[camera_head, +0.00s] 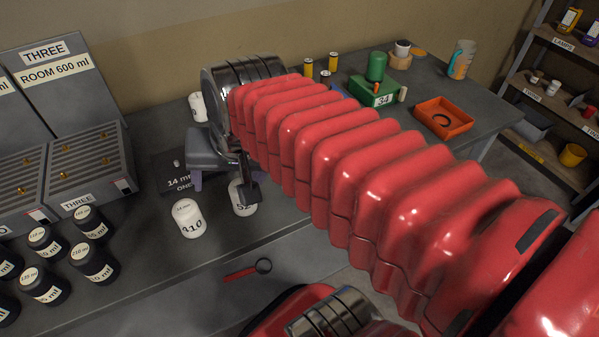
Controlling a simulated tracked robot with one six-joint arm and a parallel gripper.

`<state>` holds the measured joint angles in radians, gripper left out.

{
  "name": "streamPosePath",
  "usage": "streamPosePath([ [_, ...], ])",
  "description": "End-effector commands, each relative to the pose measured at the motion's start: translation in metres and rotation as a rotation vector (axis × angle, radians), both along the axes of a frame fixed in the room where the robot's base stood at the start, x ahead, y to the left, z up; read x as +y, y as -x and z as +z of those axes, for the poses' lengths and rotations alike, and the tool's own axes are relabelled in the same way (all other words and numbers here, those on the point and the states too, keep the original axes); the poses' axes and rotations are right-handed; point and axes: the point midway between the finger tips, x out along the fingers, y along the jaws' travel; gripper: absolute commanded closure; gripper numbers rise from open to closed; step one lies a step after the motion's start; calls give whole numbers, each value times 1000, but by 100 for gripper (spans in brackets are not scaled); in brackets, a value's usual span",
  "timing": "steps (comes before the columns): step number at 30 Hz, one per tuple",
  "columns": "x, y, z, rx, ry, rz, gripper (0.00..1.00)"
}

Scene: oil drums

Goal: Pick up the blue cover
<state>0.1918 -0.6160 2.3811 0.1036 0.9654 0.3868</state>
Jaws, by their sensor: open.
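A small patch of blue (341,90) shows beside the green box, mostly hidden behind my red arm; I cannot tell whether it is the blue cover. No other blue cover is clearly in view. My grey gripper (224,186) is open over the left-middle of the grey table, with its fingers pointing down. A dark plate marked "14" and "ONE" (172,183) lies at its left. A white numbered container (243,197) stands close to the right finger and is partly covered by it. I cannot tell whether they touch.
Several black containers (93,262) and slotted racks (103,163) fill the left. The green box (373,93) and orange tray (443,119) stand at the right. A magnifier (247,271) lies at the front.

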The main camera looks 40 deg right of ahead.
Motion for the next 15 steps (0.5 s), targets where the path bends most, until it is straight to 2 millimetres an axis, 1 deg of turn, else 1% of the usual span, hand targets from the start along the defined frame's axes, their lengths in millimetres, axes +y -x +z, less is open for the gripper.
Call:
streamPosePath([
  [1, -11, -5, 2, 12, -47, -104, 30],
  [5, -36, -16, 8, 36, -180, -374, 30],
  [9, -66, -26, 15, 58, -323, -661, 30],
  [14, -104, -35, 21, 78, -489, -988, 30],
  [15, -115, -36, 22, 83, -531, -1070, 30],
])
